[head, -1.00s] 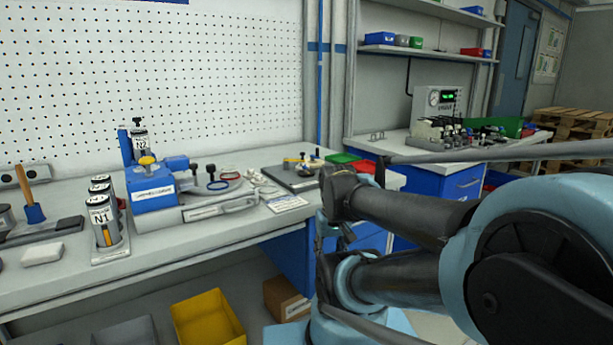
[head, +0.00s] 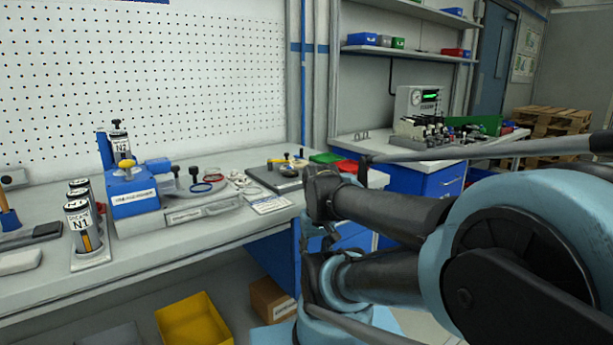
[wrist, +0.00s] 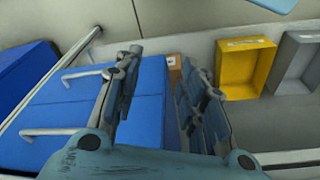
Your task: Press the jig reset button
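A blue block (head: 131,196) with a white label and a yellow round knob (head: 126,164) on top stands on the workbench (head: 190,243) at left in the head view. The label is too small to read surely, and I cannot tell whether the yellow knob is the jig reset button. In the wrist view my gripper (wrist: 160,68) has its two fingers spread apart with nothing between them. It points toward blue drawers (wrist: 75,115) with bar handles, away from the bench top. Neither block nor knob shows in the wrist view.
Canisters, one marked N1 (head: 82,226), stand left of the block. A yellow bin (head: 195,321) and cardboard box (head: 272,299) sit below. A second bench with a gauge unit (head: 416,103) stands behind my arm.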

